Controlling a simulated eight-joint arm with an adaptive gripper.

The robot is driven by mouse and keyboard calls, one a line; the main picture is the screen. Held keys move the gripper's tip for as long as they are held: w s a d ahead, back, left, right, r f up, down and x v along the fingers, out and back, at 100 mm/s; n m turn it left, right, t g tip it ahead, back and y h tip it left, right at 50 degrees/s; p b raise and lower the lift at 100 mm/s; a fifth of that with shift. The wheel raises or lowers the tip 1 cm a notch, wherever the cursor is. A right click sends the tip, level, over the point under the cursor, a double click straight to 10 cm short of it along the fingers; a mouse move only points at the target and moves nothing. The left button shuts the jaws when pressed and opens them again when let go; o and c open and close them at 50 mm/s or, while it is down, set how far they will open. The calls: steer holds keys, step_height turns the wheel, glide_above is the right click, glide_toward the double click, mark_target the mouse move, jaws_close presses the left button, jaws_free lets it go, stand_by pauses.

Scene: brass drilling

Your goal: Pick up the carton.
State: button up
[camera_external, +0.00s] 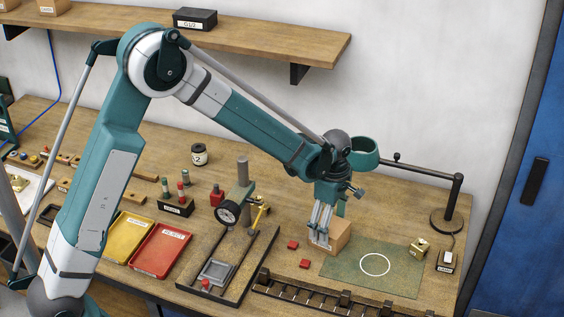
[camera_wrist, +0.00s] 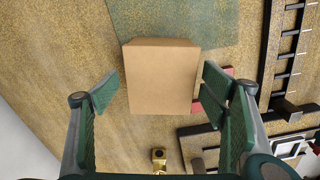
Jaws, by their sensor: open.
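The carton is a plain brown cardboard box (camera_wrist: 160,78). In the wrist view it lies between and just ahead of my gripper's (camera_wrist: 155,95) two spread fingers, with a visible gap on each side. In the external view the carton (camera_external: 336,236) stands on the wooden bench beside the left edge of the green mat. My gripper (camera_external: 321,236) is directly over it and its fingers hide part of it. The fingers are open and hold nothing.
Small red blocks (camera_external: 292,245) lie close to the carton; one shows near the right finger in the wrist view. A black rack (camera_external: 330,298) runs along the front. The green mat (camera_external: 400,283) is mostly clear.

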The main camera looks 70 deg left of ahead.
steer(key=shift+f, duration=1.7)
steer(key=c, duration=1.1)
